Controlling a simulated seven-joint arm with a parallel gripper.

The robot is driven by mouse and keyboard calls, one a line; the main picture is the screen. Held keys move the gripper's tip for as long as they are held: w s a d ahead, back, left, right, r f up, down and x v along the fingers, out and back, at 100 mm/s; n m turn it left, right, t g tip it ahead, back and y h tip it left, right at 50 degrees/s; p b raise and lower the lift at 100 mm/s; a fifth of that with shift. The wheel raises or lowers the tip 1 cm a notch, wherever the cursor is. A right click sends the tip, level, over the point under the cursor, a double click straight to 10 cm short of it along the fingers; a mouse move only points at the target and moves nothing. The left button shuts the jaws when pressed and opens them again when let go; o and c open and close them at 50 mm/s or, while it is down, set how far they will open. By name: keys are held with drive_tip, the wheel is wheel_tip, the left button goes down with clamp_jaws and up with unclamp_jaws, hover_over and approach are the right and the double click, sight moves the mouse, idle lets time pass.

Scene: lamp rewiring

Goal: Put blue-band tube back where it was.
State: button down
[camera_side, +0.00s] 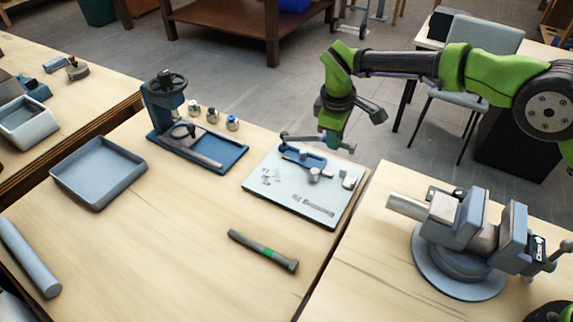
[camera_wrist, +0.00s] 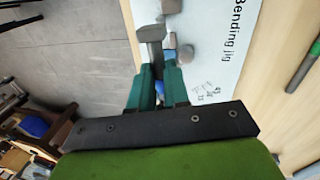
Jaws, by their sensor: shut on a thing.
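My gripper (camera_side: 331,140) is shut on a grey tube (camera_side: 301,138) just above the bending jig board. The tube lies roughly level across the fingers and sticks out on both sides. In the wrist view the grey tube (camera_wrist: 150,35) shows between the green fingers (camera_wrist: 157,88), with its wide end pointing away. The bending jig (camera_side: 262,191) is a pale board with a blue lever (camera_side: 300,157) and grey posts. A tube with a green band (camera_side: 264,252) lies on the table in front.
A blue press (camera_side: 170,100) and several small knobs stand behind left. An empty grey tray (camera_side: 97,180) and a long grey cylinder (camera_side: 28,260) lie at left. A vise (camera_side: 465,240) stands on the right table. The middle front of the table is mostly clear.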

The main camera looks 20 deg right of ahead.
drive_tip(key=s+a+f+n, duration=0.1)
drive_tip(key=s+n, duration=0.3)
drive_tip(key=s, duration=0.2)
drive_tip(key=s+a+f+n+y, duration=0.1)
drive_tip(key=s+f+n, duration=0.1)
drive_tip(key=s+n, duration=0.2)
drive_tip(key=s+f+n+y, duration=0.1)
drive_tip(key=s+n, duration=0.3)
drive_tip(key=s, duration=0.6)
drive_tip(key=shift+s+a+f, duration=0.25)
drive_tip(key=shift+a+f, duration=0.15)
drive_tip(key=shift+f, duration=0.05)
drive_tip(key=shift+n, duration=0.3)
drive_tip(key=w+a, duration=0.3)
drive_tip(key=w, duration=0.1)
drive_tip(key=w+a+f, duration=0.1)
drive_tip(key=w+a, duration=0.5)
drive_tip(key=w, duration=0.1)
drive_tip(key=shift+w+a+f, duration=0.15)
drive_tip(key=shift+w+a, duration=0.2)
drive_tip(key=shift+a, duration=0.05)
drive_tip(key=shift+w+a, duration=0.35)
drive_tip(key=shift+w, duration=0.1)
drive_tip(key=shift+f, duration=1.8)
